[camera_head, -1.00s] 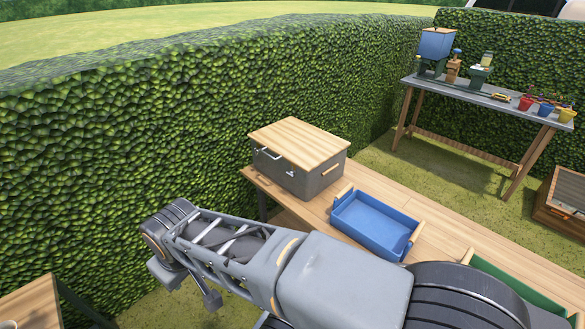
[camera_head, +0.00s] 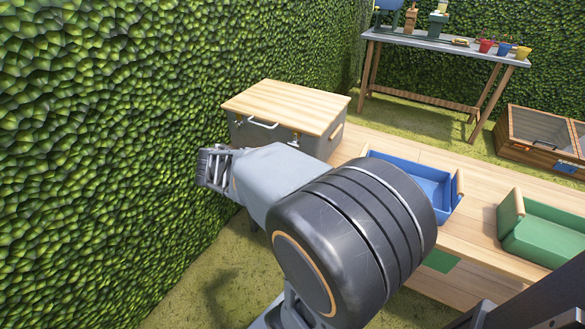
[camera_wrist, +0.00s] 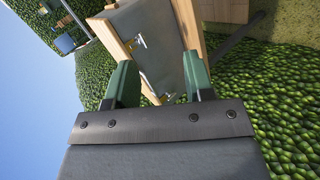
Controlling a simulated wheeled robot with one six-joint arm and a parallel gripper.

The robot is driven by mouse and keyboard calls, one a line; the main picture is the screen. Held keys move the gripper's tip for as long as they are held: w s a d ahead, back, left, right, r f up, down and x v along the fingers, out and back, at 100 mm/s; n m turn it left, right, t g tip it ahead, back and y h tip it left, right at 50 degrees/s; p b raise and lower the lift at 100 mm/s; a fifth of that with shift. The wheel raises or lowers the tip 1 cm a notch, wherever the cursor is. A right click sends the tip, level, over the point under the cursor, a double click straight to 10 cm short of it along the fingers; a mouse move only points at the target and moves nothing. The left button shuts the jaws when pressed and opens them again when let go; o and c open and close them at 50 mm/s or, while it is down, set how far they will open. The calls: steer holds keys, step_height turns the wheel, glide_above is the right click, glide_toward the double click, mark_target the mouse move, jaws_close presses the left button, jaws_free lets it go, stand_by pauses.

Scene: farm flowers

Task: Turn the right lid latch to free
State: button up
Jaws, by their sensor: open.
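A grey box with a wooden lid (camera_head: 285,103) stands at the left end of the long table in the head view. A pale handle (camera_head: 262,124) and the right lid latch (camera_head: 296,138) show on its front, the latch close above my arm's outline. In the wrist view, which is turned sideways, the box front (camera_wrist: 160,45) lies beyond my gripper (camera_wrist: 159,78). A metal latch (camera_wrist: 139,41), apparently the right one, shows between and beyond the green fingers. My gripper is open and empty, apart from the latch. Another small metal fitting (camera_wrist: 168,96) shows lower down, partly hidden.
A blue tray (camera_head: 455,185) and a green tray (camera_head: 550,232) stand right of the box on the wooden table (camera_head: 470,228). A tall hedge (camera_head: 90,150) runs along the left. A back table (camera_head: 440,48) with pots stands beyond.

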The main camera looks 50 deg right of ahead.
steer(key=w+d+f+h+b, duration=0.3)
steer(key=d+f+h+b, duration=0.1)
steer(key=d+f+b, duration=0.2)
steer(key=n+t+h+b, duration=0.3)
steer(key=h+b, duration=0.1)
steer(key=b, duration=0.2)
glide_toward(293, 146)
steer(key=b+x, duration=0.2)
steer(key=x, duration=0.8)
steer(key=shift+w+d, duration=0.15)
steer(key=shift+d, duration=0.15)
steer(key=shift+a+t+y, duration=0.1)
steer(key=shift+t+y, duration=0.2)
steer(key=c, duration=0.8)
